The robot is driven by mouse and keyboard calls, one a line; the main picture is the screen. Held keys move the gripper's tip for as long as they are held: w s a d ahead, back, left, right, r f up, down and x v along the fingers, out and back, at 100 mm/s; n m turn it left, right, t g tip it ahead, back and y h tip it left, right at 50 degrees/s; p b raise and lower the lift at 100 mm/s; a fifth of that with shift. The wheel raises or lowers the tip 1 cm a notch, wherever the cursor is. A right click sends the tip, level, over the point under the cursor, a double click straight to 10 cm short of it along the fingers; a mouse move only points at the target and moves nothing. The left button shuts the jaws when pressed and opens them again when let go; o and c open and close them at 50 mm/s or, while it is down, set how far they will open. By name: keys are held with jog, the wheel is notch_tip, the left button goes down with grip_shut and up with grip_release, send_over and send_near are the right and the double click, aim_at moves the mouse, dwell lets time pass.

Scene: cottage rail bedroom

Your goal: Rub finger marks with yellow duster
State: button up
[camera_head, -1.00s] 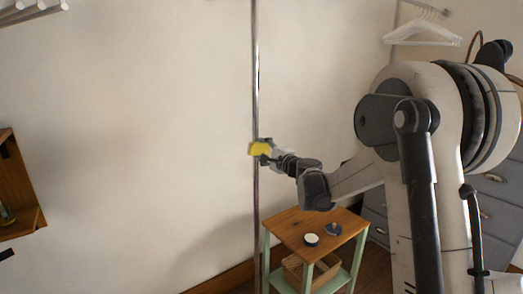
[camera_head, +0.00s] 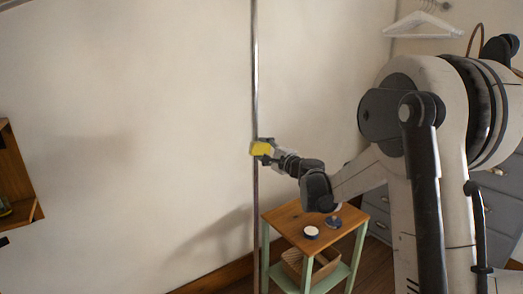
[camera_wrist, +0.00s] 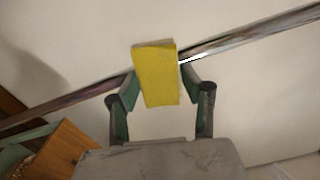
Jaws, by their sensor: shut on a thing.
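The yellow duster (camera_head: 261,148) is in my gripper (camera_head: 266,151), against or just in front of the upright shiny metal pole (camera_head: 255,80). In the wrist view the duster (camera_wrist: 157,80) is a flat yellow piece between the two fingers of my gripper (camera_wrist: 160,88), which are shut on it. The pole (camera_wrist: 235,45) runs slantwise behind the duster there, and the duster covers part of it. I cannot tell whether they touch. Finger marks cannot be made out on the pole at this size.
A small wooden-topped table (camera_head: 293,218) with green legs stands below my arm. A round white-topped tin (camera_head: 311,232) and a small dark item (camera_head: 333,222) are on it, a basket (camera_head: 293,264) beneath. Grey drawers (camera_head: 495,205) stand at right, a wooden shelf (camera_head: 8,180) at left.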

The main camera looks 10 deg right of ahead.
jog(key=shift+v, duration=2.5)
jog(key=v, duration=0.3)
jog(key=shift+b, duration=0.4)
jog(key=shift+w, duration=0.1)
jog(key=shift+b+x, duration=0.35)
jog(key=shift+x, duration=3.2)
jog(key=shift+x, duration=1)
